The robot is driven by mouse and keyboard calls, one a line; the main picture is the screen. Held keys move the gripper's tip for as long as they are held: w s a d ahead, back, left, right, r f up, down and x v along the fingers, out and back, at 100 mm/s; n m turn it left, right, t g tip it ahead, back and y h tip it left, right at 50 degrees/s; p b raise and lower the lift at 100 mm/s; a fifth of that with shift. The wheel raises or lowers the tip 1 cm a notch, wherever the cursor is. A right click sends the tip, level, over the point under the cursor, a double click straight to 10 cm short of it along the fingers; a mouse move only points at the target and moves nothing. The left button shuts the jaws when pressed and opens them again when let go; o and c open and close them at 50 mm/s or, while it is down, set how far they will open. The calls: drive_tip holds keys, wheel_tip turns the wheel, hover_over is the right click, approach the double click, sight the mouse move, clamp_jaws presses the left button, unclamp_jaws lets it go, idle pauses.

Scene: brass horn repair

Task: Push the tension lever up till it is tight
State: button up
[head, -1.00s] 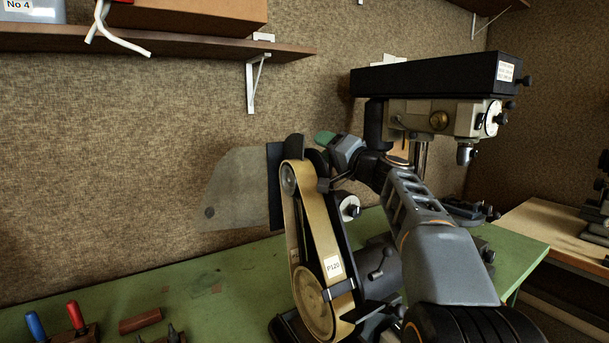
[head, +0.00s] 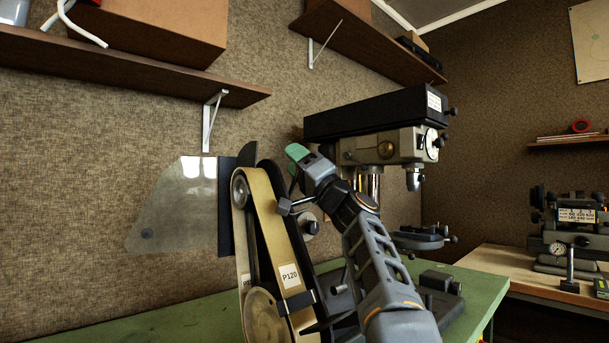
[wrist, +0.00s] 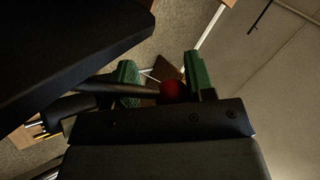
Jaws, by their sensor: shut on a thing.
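The belt grinder (head: 272,230) stands on the green bench, its tan P120 belt running up over a top roller (head: 240,190). My gripper (head: 297,156) is raised just right of the grinder's top in the head view. In the wrist view the tension lever shows as a dark rod (wrist: 118,88) coming from the left, ending in a red ball knob (wrist: 173,91). The knob sits between the green fingertips of my gripper (wrist: 163,80), which is shut on it. In the head view I cannot make out the lever or the knob, so its angle and the belt's tightness cannot be told.
A clear guard plate (head: 175,205) stands left of the belt. A drill press (head: 385,140) stands close behind my arm. Wall shelves (head: 140,75) hang above left. The green bench (head: 150,318) has bare room at front left.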

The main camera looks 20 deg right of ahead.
drive_tip(key=shift+f, duration=0.15)
idle(0.3)
drive_tip(key=o, duration=0.9)
drive_tip(key=shift+a, duration=0.1)
drive_tip(key=shift+o, duration=0.7)
drive_tip(key=shift+w+a, duration=0.1)
drive_tip(key=shift+o, duration=1.1)
drive_tip(key=b+v, duration=0.5)
drive_tip(key=v, duration=0.9)
drive_tip(key=shift+b, duration=0.3)
